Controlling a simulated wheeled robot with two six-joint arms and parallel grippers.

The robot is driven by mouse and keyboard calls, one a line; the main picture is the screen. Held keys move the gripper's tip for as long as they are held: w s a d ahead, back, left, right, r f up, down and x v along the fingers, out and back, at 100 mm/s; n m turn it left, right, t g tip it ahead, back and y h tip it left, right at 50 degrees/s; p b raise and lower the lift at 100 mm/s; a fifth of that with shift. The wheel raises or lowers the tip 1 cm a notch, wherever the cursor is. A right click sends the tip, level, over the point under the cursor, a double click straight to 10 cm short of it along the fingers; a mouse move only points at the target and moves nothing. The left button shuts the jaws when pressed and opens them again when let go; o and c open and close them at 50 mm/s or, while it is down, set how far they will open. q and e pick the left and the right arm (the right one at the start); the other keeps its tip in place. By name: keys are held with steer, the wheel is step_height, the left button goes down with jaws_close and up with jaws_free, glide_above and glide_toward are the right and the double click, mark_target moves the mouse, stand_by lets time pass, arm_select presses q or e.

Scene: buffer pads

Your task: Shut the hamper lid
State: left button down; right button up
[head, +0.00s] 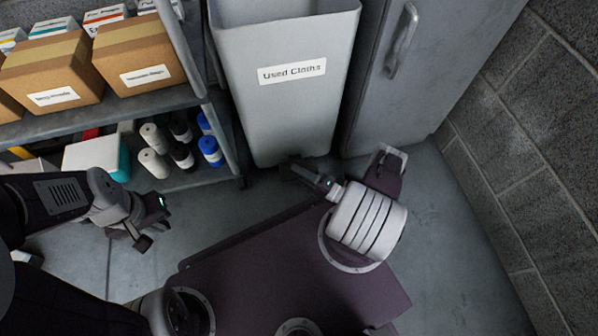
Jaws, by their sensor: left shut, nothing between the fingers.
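The hamper is a tall grey bin (290,115) with a white label reading "Used Cloths". It stands upright on the floor at the top centre of the head view. Its front rim and part of its open mouth show at the top edge. The lid cannot be made out; the hamper's top is cut off by the frame. My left gripper (146,238) is shut and empty, low on the left, apart from the hamper. My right gripper (303,173) is by the hamper's foot in the picture; its fingers are dark and small, and contact cannot be told.
A grey shelf (110,120) with cardboard boxes (138,62) and several bottles (153,163) stands close left of the hamper. A grey cabinet (430,75) with a handle stands close on its right. A block wall (535,160) runs down the right side. Some floor (450,240) is clear.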

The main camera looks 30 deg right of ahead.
step_height(320, 180, up, 5)
steer(key=p, duration=0.4)
steer(key=shift+r+p, duration=0.1)
steer(key=shift+p, duration=0.2)
steer(key=o, duration=0.8)
steer(key=s+d+r+p, duration=0.2)
steer(key=s, duration=0.1)
steer(key=s+d+r+p, duration=0.1)
steer(key=s, duration=0.1)
steer(key=shift+s+d+r, duration=0.1)
steer(key=shift+s+r, duration=0.05)
steer(key=shift+r, duration=0.05)
steer(key=s+r, duration=0.1)
steer(key=s+d+p, duration=0.1)
steer(key=s, duration=0.1)
steer(key=s+d+r+p, duration=0.1)
steer(key=shift+s+r, duration=0.2)
steer(key=shift+r, duration=0.1)
steer(key=c, duration=0.8)
steer(key=shift+s+d, duration=0.15)
steer(key=shift+s, duration=0.25)
